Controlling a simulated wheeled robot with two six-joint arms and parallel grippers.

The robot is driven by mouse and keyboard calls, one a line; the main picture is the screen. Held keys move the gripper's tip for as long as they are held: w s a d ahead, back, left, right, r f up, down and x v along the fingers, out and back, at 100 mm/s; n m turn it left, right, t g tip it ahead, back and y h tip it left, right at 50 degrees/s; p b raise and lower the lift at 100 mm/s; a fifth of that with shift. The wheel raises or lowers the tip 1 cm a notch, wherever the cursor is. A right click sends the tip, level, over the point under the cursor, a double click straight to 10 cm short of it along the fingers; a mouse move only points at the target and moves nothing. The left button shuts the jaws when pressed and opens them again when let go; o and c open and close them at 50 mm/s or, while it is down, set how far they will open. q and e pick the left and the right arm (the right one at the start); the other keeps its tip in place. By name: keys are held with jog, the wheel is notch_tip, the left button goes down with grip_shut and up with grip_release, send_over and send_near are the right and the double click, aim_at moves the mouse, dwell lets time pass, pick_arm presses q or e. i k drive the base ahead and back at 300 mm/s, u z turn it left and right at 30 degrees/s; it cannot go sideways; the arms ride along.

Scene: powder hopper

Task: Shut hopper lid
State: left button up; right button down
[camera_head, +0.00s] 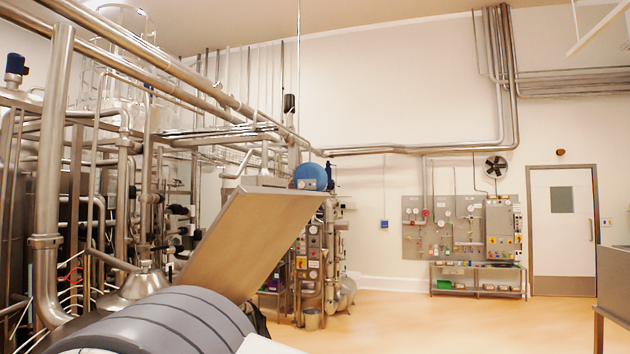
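A flat tan panel with a pale metal rim (255,240), which looks like the hopper lid, stands raised and tilted left of the picture's middle. Its upper edge leans to the right and its lower end runs down behind a grey ribbed rounded form in the foreground. The hopper's opening and the hinge are not visible. Neither of my grippers shows in the head view, so I cannot see any contact with the panel.
Steel pipes and tanks (45,180) fill the left side. A control board (458,228) with a low shelf stands at the back wall, beside a white door (562,240). A steel counter (614,285) is at the right edge. The floor (430,325) at centre right is clear.

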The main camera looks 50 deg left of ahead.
aim_at(255, 227)
jog(key=u, duration=0.3)
jog(key=i, duration=0.6)
jog(key=u, duration=0.55)
